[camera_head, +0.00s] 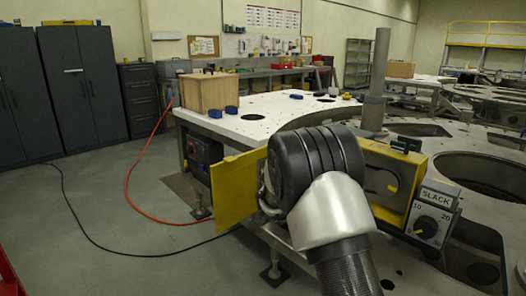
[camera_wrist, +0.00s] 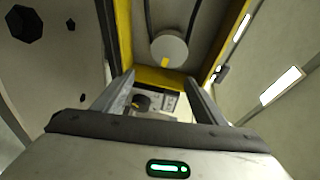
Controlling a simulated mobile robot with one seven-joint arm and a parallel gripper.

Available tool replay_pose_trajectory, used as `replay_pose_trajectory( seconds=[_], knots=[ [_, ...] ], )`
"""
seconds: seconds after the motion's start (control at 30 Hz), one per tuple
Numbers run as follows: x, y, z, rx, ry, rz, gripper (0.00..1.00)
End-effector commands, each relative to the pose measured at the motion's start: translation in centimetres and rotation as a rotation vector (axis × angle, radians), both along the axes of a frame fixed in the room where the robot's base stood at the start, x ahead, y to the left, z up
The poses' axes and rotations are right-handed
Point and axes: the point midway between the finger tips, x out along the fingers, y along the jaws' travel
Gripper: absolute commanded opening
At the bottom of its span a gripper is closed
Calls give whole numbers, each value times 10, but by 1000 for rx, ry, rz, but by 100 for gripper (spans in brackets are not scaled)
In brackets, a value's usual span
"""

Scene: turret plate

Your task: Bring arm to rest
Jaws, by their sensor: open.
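My gripper (camera_wrist: 153,92) shows in the wrist view with its two fingers spread apart and nothing visible held between them. Beyond the fingers is a yellow-edged frame (camera_wrist: 160,78) with a round grey disc (camera_wrist: 168,49) bearing a yellow mark. A pale panel with a dark knob (camera_wrist: 141,102) shows in the gap between the fingers. In the head view my arm bends in the foreground in front of a yellow housing (camera_head: 385,175), and my gripper is hidden there.
A grey panel marked SLACK (camera_head: 436,205) has a dark dial. A yellow plate (camera_head: 237,188) stands left of my arm. Cables cross the open floor (camera_head: 110,190) at left.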

Motion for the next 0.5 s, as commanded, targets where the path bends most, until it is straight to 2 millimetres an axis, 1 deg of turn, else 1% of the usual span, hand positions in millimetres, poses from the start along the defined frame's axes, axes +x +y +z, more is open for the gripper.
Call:
replay_pose_trajectory(
  seconds=[0.03,0.07,0.1,0.13,0.17,0.2,0.27,0.3,0.37,0.4,0.47,0.5],
  knots=[
    [17,3,32,28,9,139,65],
    [28,8,46,35,27,231,65],
    [38,19,65,39,53,354,65],
    [44,29,79,35,77,448,65],
    [47,39,93,28,103,539,65],
    [48,55,109,10,142,660,65],
    [42,80,132,-32,210,837,65],
    [32,98,144,-69,262,951,65],
    [10,124,157,-136,350,1115,65],
    [-10,141,161,-187,418,1219,65],
    [-45,162,163,-272,532,1362,65],
    [-73,173,160,-331,616,1449,65]
  ],
)
